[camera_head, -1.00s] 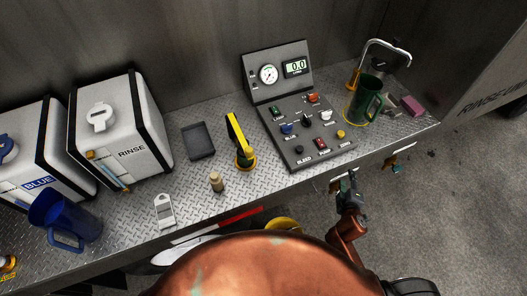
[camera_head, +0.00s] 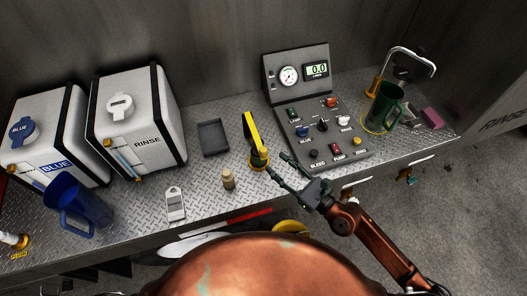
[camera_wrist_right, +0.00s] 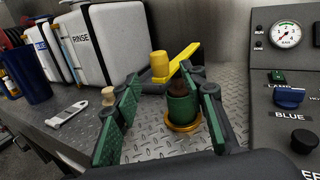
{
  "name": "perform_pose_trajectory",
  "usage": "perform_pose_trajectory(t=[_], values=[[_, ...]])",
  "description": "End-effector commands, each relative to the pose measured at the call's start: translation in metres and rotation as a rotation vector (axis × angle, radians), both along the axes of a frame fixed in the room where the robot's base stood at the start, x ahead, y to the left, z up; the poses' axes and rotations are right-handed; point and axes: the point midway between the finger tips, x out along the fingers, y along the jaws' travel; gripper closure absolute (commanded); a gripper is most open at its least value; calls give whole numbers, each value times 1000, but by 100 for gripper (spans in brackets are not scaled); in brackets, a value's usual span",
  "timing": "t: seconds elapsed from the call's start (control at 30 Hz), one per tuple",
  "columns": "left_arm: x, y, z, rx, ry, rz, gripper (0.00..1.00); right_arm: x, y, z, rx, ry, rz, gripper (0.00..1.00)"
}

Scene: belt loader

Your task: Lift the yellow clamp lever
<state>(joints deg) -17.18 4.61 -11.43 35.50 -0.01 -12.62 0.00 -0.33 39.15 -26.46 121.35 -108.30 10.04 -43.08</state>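The yellow clamp lever (camera_head: 251,132) slants up from a dark green clamp post with a brass ring at its foot, in the middle of the steel bench. The lever also shows in the right wrist view (camera_wrist_right: 182,62), with a yellow knob at its left end. The green clamp post (camera_wrist_right: 182,106) stands beyond and between my finger pads there. My right gripper (camera_head: 278,165) is open and empty, just right of the clamp base, its fingers pointing at it. It also shows in the right wrist view (camera_wrist_right: 170,92). My left gripper is not in view.
The control panel (camera_head: 318,150) with knobs is close right of the clamp. A cork-coloured stopper (camera_head: 228,180) and a grey tray (camera_head: 213,138) lie to the left. A blue jug (camera_head: 82,205), white containers (camera_head: 138,120) and a green jug (camera_head: 384,106) stand farther off.

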Motion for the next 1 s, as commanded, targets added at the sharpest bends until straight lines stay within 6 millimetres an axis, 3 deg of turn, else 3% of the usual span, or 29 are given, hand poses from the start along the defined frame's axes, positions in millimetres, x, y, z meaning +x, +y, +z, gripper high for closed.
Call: perform_pose_trajectory(t=[0.5,0.87,1.0], values=[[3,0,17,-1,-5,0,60,49,49,2,-1,-3,0,61],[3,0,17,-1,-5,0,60,53,53,1,-1,-1,0,61],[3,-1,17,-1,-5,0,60,53,53,1,0,-1,0,70]])
